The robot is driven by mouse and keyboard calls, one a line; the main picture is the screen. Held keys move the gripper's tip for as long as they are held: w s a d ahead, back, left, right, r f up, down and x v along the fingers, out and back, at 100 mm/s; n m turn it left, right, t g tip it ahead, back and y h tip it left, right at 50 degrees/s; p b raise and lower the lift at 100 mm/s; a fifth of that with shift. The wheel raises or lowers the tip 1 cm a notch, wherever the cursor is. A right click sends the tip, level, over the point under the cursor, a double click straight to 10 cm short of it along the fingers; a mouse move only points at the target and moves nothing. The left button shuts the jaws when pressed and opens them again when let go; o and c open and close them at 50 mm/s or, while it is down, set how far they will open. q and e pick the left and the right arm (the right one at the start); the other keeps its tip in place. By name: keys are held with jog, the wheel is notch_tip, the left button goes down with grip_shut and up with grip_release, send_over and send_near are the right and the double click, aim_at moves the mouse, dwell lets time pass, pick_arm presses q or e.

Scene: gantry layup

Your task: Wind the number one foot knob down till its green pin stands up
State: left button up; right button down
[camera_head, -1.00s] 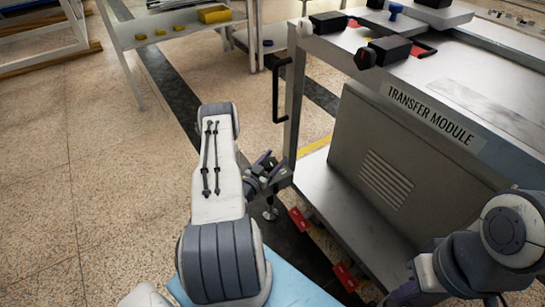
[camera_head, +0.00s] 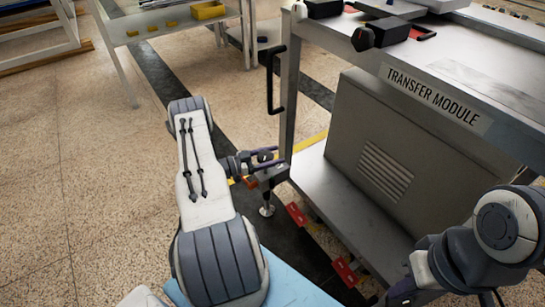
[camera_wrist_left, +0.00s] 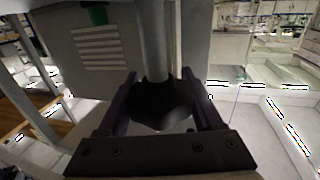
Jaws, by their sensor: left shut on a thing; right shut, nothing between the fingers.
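The transfer module (camera_head: 345,150) stands at the right in the head view. Its near front leg ends in a round metal foot (camera_head: 267,209) on the floor. My left gripper (camera_head: 268,155) is beside this leg, above the foot. In the left wrist view the purple fingers (camera_wrist_left: 162,100) are shut on a dark round knob (camera_wrist_left: 160,112) below a grey metal post (camera_wrist_left: 152,40). A green piece (camera_wrist_left: 97,14) shows near the top of that view; I cannot tell whether it is the pin. My right gripper (camera_head: 402,293) is shut and empty at the bottom edge, partly cut off.
Red pedals (camera_head: 346,271) sit low along the module's near side. A black handle (camera_head: 271,80) stands out from its left edge. A bench with a yellow bin (camera_head: 208,11) is at the back left. The floor at the left is clear.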

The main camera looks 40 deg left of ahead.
dwell(0.4)
pick_arm(q)
jog(key=o, duration=1.4)
jog(key=shift+d, duration=0.1)
jog(key=shift+c, duration=0.2)
jog(key=shift+s+a, duration=0.35)
jog(key=p+v, duration=0.2)
jog(key=v, duration=0.7)
jog(key=shift+s, duration=0.2)
jog(key=shift+a, duration=0.1)
